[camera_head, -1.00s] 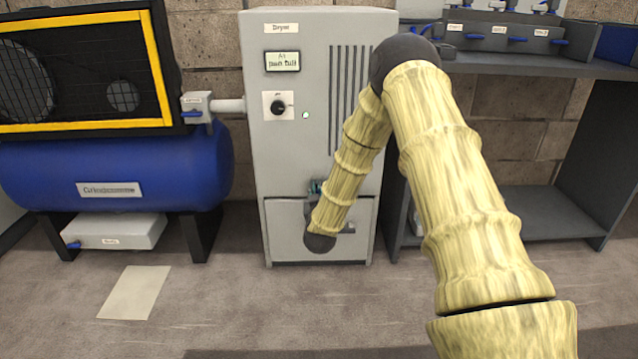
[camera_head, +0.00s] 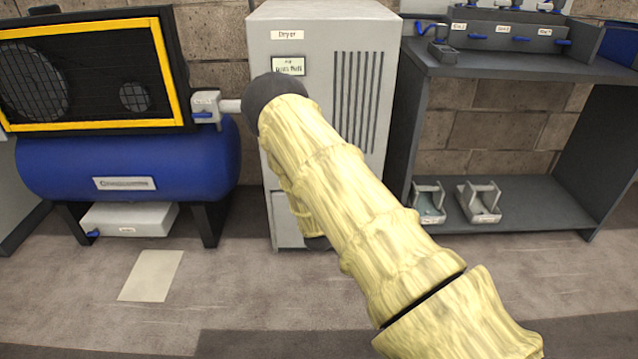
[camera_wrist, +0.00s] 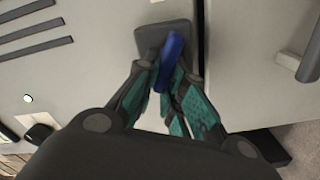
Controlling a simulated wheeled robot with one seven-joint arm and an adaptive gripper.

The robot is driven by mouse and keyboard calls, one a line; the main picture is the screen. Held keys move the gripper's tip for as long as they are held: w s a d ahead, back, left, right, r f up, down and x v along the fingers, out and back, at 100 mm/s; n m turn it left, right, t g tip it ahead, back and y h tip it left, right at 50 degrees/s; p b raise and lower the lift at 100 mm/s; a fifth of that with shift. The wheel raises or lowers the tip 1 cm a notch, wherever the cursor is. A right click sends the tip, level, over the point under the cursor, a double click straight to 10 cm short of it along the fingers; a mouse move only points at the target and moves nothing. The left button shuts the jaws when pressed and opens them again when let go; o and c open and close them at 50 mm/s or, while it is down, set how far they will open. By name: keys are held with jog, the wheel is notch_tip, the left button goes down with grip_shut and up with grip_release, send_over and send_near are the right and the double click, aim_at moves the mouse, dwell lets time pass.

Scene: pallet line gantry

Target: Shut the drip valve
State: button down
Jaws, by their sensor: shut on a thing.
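A blue lever (camera_wrist: 172,48) sits on a dark grey mount (camera_wrist: 150,38) on the dryer's front, beside a dark panel seam, in the wrist view. It appears to be the drip valve's handle, but no label naming it is readable. My gripper (camera_wrist: 168,80), with teal pads, is shut on the lever, one finger on each side. In the head view my yellow-sleeved arm hides the gripper, the lever and the lower front of the grey dryer (camera_head: 355,110).
A blue compressor tank (camera_head: 75,160) stands left of the dryer, with a blue-handled white box (camera_head: 135,219) below. Right is a dark bench (camera_head: 500,66) with blue-levered fittings and two trays on its lower shelf. A pale sheet (camera_head: 150,275) lies on otherwise clear floor.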

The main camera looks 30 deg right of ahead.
jog(key=n, duration=0.1)
jog(key=n+p, duration=0.1)
jog(key=shift+a+f+n, duration=0.15)
jog(key=shift+f+n, duration=0.1)
jog(key=shift+n, duration=0.05)
jog(key=shift+f+n, duration=0.3)
jog(key=shift+n, duration=1)
jog(key=c, duration=1.5)
grip_release()
jog(key=v, duration=1.2)
jog(key=shift+f, duration=0.1)
